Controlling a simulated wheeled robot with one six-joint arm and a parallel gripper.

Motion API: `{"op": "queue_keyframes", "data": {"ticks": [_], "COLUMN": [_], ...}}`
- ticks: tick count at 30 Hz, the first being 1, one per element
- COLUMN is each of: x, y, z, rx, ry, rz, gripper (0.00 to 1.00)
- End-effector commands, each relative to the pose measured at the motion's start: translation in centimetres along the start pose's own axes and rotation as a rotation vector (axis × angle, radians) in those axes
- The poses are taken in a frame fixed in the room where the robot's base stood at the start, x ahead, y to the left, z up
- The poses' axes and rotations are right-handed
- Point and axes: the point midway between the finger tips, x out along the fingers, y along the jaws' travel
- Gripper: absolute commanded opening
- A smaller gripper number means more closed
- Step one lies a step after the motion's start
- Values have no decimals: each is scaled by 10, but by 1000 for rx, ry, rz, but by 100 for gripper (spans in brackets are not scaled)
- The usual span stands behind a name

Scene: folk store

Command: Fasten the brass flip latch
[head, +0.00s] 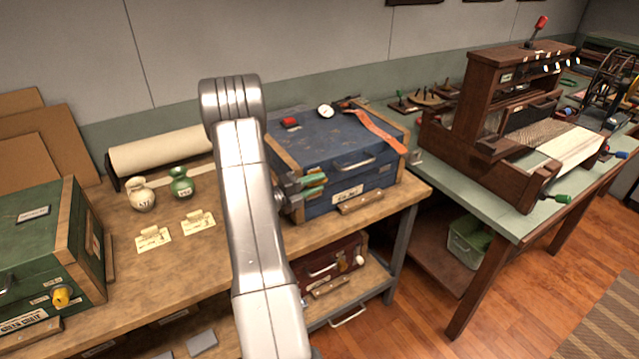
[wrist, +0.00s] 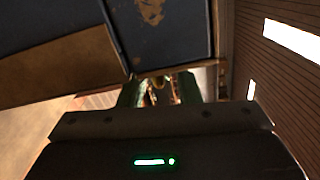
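The blue chest (head: 335,143) with wooden edges stands shut on the wooden bench. My gripper (head: 313,184) is at the left part of its front face, with its green fingers pointing right. In the wrist view, the gripper (wrist: 160,92) shows its two fingers apart, with a gap between them. Small brass-coloured parts (wrist: 157,90) show in that gap; I cannot tell whether they are the flip latch or whether the fingers touch them. In the head view no brass latch is clearly visible, and my arm and gripper cover the chest's left front corner.
A red knob (head: 289,122), a white round dial (head: 326,111) and an orange strap (head: 381,131) lie on the chest lid. A green chest (head: 40,255) and two small vases (head: 141,194) stand left. A loom (head: 510,125) occupies the right table.

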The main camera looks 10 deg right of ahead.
Motion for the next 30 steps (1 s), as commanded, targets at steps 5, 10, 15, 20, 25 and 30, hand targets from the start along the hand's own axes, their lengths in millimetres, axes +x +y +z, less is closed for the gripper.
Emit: {"op": "queue_keyframes", "data": {"ticks": [5,10,15,20,25,30], "x": [-37,-71,-99,-114,-120,-120], "y": [2,2,1,0,0,0], "z": [1,1,1,1,1,1], "rx": [1,1,2,2,2,2], "ry": [-6,-6,-5,-3,-2,-1], "rz": [1,1,1,-1,-1,-1], "gripper": [31,31,31,31,31,31]}}
